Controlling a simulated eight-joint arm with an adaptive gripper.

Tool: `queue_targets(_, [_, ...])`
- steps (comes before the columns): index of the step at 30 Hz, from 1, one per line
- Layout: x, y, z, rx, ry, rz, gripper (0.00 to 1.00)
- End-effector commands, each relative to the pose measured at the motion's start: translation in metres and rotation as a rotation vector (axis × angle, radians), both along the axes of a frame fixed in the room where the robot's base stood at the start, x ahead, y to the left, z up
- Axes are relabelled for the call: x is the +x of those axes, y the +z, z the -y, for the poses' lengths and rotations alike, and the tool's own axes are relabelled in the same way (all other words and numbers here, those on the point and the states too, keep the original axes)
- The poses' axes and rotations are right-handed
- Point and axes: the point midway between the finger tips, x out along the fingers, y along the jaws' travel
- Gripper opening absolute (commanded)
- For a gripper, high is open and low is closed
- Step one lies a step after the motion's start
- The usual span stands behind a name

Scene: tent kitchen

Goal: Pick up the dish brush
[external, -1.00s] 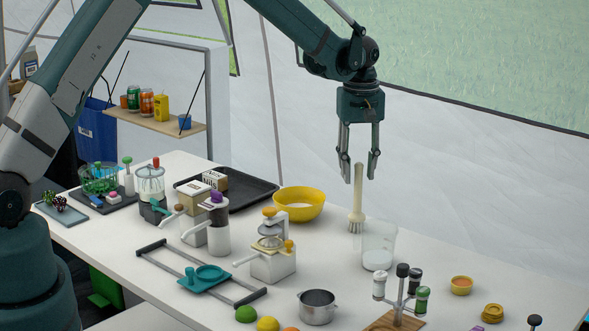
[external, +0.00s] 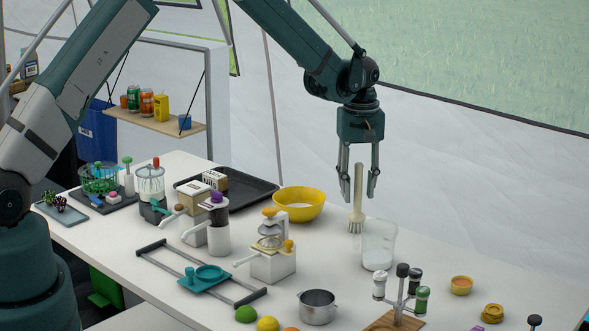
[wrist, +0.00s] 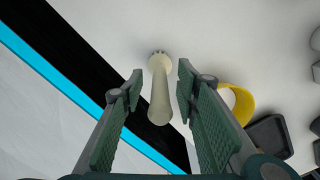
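The dish brush (external: 357,196) is cream coloured and stands upright, bristles down, on the white table behind the clear beaker. My gripper (external: 358,197) is open, pointing down, with its fingers on either side of the upper handle in the external view. In the wrist view the brush (wrist: 159,92) shows between the two open green-padded fingers (wrist: 158,85), its handle top toward the camera. I see gaps on both sides of the handle, so the fingers do not appear to touch it.
The clear beaker (external: 379,245) stands just in front of the brush. A yellow bowl (external: 299,205) is to the left, beside a black tray (external: 250,193). A spice rack (external: 402,290) and a metal pot (external: 317,307) are nearer the front. The tent wall rises behind the table.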

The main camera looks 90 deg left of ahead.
Motion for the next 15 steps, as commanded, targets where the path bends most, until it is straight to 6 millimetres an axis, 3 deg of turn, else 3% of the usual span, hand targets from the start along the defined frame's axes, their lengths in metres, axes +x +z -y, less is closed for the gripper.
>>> queue_targets(13, [0.0001,0.0002,0.0,0.0,0.0,0.0,0.31])
queue_targets(15, [0.0001,0.0003,0.0,0.0,0.0,0.0,0.23])
